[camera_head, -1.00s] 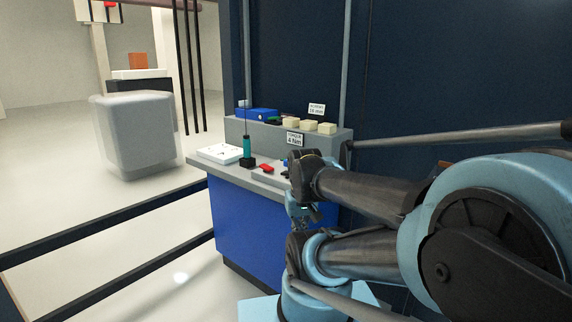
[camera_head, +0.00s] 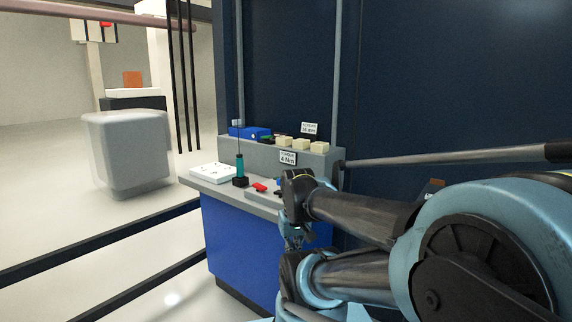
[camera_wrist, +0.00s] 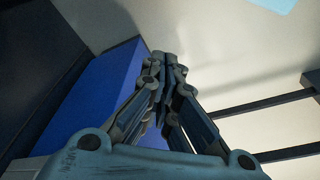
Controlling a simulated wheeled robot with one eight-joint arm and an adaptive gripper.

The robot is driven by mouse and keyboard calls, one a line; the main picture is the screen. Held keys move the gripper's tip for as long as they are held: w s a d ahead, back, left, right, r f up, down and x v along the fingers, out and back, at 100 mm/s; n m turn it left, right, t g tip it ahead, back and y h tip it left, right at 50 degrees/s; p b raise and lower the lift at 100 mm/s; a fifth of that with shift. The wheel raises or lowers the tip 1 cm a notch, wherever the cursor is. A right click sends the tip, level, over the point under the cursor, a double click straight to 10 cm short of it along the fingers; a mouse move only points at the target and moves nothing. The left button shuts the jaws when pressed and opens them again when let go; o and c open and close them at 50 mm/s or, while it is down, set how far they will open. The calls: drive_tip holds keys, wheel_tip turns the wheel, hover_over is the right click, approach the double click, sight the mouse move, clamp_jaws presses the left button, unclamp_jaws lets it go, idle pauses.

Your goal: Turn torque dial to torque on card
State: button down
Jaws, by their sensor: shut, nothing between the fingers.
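A small white card (camera_head: 288,158) is on the front of the grey raised shelf; it seems to read torque, but its number is too small to read surely. A teal upright tool (camera_head: 239,164) stands on a black base on the bench. I cannot make out the torque dial; my arm hides part of the bench's right side. My gripper (camera_wrist: 168,60) is shut and empty in the wrist view, above the floor beside the blue bench front (camera_wrist: 100,85). In the head view my gripper (camera_head: 292,240) hangs at the bench's front right, partly covered by my arm.
The grey bench top (camera_head: 200,185) carries a white tray (camera_head: 213,171) and a red item (camera_head: 259,187). Pale blocks (camera_head: 301,146), a blue case (camera_head: 247,131) and a second card (camera_head: 310,128) are on the raised shelf. A dark rail (camera_head: 110,240) crosses the floor at left.

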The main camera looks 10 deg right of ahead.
drive_tip(key=c, duration=2.1)
unclamp_jaws()
drive_tip(key=o, duration=0.9)
wheel_tip(320, 180, up, 2)
drive_tip(key=shift+r, duration=0.2)
drive_tip(key=shift+c, duration=0.2)
wheel_tip(320, 180, up, 24)
drive_tip(key=n+g, duration=0.2)
drive_tip(key=n, duration=0.1)
hover_over(280, 179)
wheel_tip(280, 179, down, 17)
drive_tip(key=c, duration=1.1)
